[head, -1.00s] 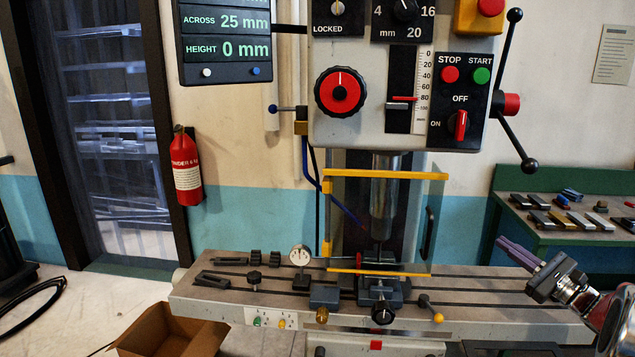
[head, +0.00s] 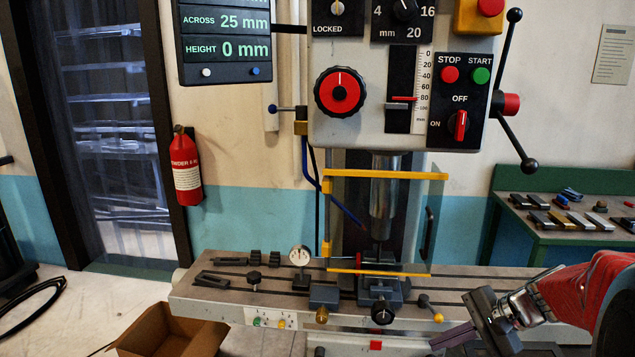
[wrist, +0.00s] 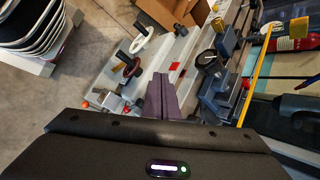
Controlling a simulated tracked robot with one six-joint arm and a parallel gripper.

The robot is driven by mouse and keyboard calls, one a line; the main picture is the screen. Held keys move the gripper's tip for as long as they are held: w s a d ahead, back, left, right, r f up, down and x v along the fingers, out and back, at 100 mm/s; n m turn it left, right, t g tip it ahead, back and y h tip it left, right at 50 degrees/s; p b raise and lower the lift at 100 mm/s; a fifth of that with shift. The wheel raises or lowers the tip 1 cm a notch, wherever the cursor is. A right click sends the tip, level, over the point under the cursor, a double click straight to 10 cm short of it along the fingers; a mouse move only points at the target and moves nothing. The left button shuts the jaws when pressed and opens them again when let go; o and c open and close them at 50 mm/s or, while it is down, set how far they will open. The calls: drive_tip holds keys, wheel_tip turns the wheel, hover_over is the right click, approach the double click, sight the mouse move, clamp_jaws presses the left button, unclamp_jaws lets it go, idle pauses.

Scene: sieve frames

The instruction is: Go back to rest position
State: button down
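My gripper (head: 452,337) is at the lower right of the head view, in front of the right end of the machine table (head: 490,285). Its purple fingers point left and slightly down. In the wrist view, the two fingers (wrist: 161,98) lie side by side with no clear gap, and nothing shows between them. The gripper appears apart from the vise (head: 380,290), which stands on the table under the spindle behind a clear yellow-edged guard (head: 385,176). My red arm reaches in from the right edge.
A dial gauge (head: 299,256) and small clamps stand on the table's left part. A cardboard box (head: 170,333) is on the floor at the front left. A green bench (head: 570,230) with metal blocks is at the right. A fire extinguisher (head: 186,170) hangs on the wall.

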drive_tip(key=s+a+r+n+h, duration=0.2)
drive_tip(key=s+a+n, duration=0.1)
drive_tip(key=s, duration=0.4)
drive_tip(key=s+a+r+n+t+h, duration=0.1)
drive_tip(key=s+a+r+n+h, duration=0.1)
drive_tip(key=s, duration=0.5)
drive_tip(key=s+a+r+n+h, duration=0.2)
drive_tip(key=s+a+r+n, duration=0.1)
drive_tip(key=s+a+n, duration=0.3)
drive_tip(key=shift+s+r+n+h, duration=0.4)
drive_tip(key=shift+n, duration=0.5)
drive_tip(key=c, duration=2.5)
unclamp_jaws()
drive_tip(key=shift+c, duration=0.2)
